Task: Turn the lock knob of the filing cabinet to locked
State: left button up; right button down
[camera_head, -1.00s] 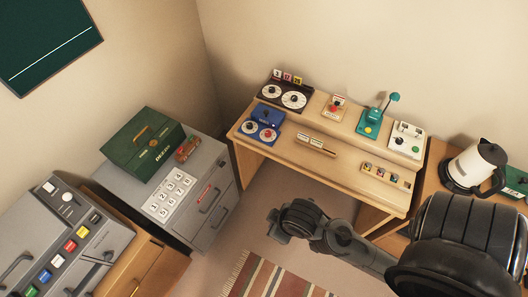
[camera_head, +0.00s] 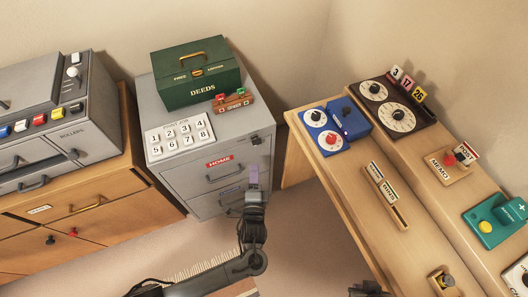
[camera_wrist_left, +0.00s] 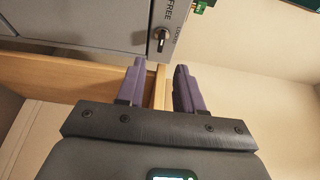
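The grey filing cabinet (camera_head: 190,167) stands left of centre in the head view. Its small dark lock knob (camera_head: 256,140) is at the front's upper right corner. In the left wrist view, the lock knob (camera_wrist_left: 160,38) shows on a pale plate with FREE above it and a partly readable lock label beside it. I cannot tell exactly which label it points to. My left gripper (camera_head: 253,177) is in front of the cabinet, below the knob and apart from it. In the left wrist view, its purple fingers (camera_wrist_left: 158,90) are apart with nothing between them. My right gripper is not recognisable.
A green DEEDS box (camera_head: 196,75), a number panel (camera_head: 180,136) and a small red-brown object (camera_head: 234,101) sit on the cabinet. A wooden desk (camera_head: 345,185) with dials stands close on the right. Wooden drawers (camera_head: 85,205) stand on the left.

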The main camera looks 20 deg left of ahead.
aim_at(256, 141)
pick_arm(q)
jog(key=b+x, duration=0.2)
jog(key=x, duration=0.9)
jog(key=shift+w+d, duration=0.2)
jog(key=shift+d, duration=0.05)
grip_shut()
